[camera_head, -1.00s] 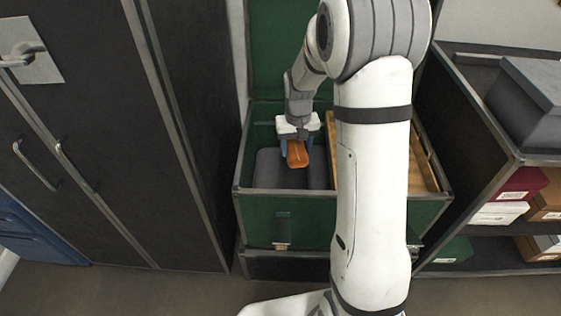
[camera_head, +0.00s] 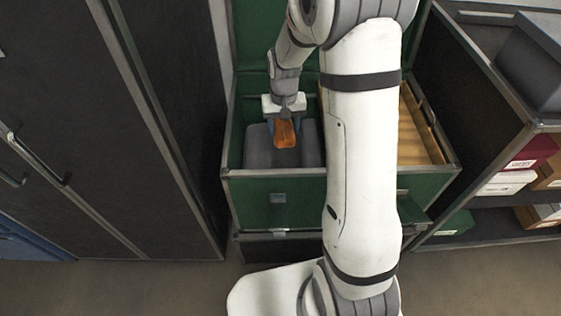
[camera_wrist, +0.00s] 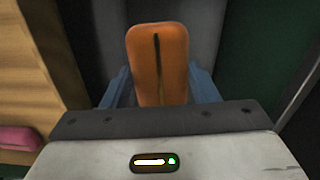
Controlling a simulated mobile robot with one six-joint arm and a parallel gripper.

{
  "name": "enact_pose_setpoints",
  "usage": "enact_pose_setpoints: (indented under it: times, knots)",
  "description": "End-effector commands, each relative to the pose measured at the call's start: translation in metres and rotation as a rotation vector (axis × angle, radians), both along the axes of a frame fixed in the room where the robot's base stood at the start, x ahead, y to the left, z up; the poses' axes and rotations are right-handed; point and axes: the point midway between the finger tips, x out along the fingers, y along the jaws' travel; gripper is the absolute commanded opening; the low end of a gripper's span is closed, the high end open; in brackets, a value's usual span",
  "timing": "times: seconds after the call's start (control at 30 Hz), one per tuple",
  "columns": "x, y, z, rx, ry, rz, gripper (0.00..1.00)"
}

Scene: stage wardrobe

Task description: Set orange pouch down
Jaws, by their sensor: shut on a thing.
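The orange pouch (camera_head: 286,134) is held in my gripper (camera_head: 285,130), inside the open green trunk (camera_head: 300,193) and over a dark grey folded item in its left part. In the wrist view the pouch (camera_wrist: 158,62) shows a dark lengthwise slit and sits between the two blue fingers of my gripper (camera_wrist: 160,88). The fingers are shut on its sides. I cannot tell whether the underside of the pouch touches the grey item (camera_head: 259,150).
A wooden tray (camera_head: 418,135) fills the right part of the trunk, partly behind my arm. A dark cabinet (camera_head: 90,140) stands left. A shelf at right holds a grey box (camera_head: 535,60) and several smaller boxes. A pink item (camera_wrist: 18,138) shows in the wrist view.

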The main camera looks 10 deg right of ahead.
Motion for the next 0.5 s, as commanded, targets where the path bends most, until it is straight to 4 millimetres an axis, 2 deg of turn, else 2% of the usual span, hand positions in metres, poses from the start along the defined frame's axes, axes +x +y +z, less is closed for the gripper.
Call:
enact_pose_setpoints:
  times: [0.03,0.37,0.5]
  knots:
    - [-0.003,0.001,-0.021,0.000,-0.001,-0.019,0.29]
    - [-0.013,0.005,-0.057,0.000,0.001,-0.081,0.29]
    - [-0.013,0.005,-0.083,0.000,0.002,-0.080,0.29]
